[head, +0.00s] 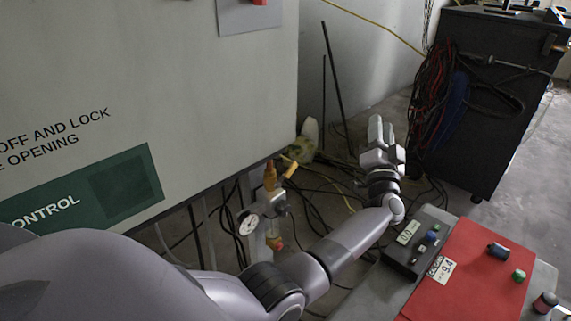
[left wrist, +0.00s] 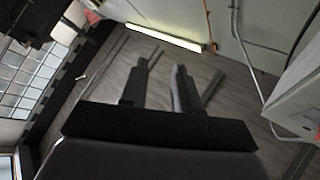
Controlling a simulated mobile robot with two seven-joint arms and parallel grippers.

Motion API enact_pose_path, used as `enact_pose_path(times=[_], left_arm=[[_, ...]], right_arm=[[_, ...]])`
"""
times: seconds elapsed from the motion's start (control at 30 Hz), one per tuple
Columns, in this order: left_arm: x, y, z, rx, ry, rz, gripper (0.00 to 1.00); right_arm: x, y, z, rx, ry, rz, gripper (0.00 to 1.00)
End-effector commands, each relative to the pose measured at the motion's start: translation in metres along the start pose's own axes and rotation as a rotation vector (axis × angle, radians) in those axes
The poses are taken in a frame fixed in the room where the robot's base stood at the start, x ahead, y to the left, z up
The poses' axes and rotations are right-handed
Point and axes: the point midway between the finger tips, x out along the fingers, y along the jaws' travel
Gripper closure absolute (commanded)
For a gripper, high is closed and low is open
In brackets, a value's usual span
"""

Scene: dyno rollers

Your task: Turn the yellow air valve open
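The yellow air valve (head: 290,168) shows in the head view as a small yellow handle. It sits at the top of an air fitting with a round gauge (head: 249,224), just below the lower edge of the white cabinet. My left gripper (head: 381,128) is up and to the right of the valve, pointing upward and clear of it. In the left wrist view its two fingers (left wrist: 159,70) stand apart with nothing between them, so it is open and empty. The valve is not visible in the left wrist view. My right gripper is in neither view.
The white cabinet (head: 150,60) fills the upper left. A control box (head: 415,243) and a red panel (head: 470,270) with knobs lie at the lower right. A dark cabinet (head: 490,100) hung with cables stands behind. Loose cables cover the floor around the valve.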

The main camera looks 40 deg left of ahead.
Motion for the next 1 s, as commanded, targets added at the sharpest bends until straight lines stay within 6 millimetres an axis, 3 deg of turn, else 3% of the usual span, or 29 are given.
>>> enact_pose_path(times=[0.17, 0.3, 0.53, 0.67, 1.0], left_arm=[[-0.024, -0.040, 0.065, 0.147, -0.354, -0.210, 0.69], [-0.059, -0.060, 0.109, 0.286, -0.649, -0.288, 0.69], [-0.103, -0.074, 0.143, 0.431, -0.938, -0.303, 0.69], [-0.105, -0.078, 0.152, 0.450, -0.974, -0.304, 0.69], [-0.079, -0.099, 0.188, 0.447, -0.968, -0.306, 0.69]], right_arm=[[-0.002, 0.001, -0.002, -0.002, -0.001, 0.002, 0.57], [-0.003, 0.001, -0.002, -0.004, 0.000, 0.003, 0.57], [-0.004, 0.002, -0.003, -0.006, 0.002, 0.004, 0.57], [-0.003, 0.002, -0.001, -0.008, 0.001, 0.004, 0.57], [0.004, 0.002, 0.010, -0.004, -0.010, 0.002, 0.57]])
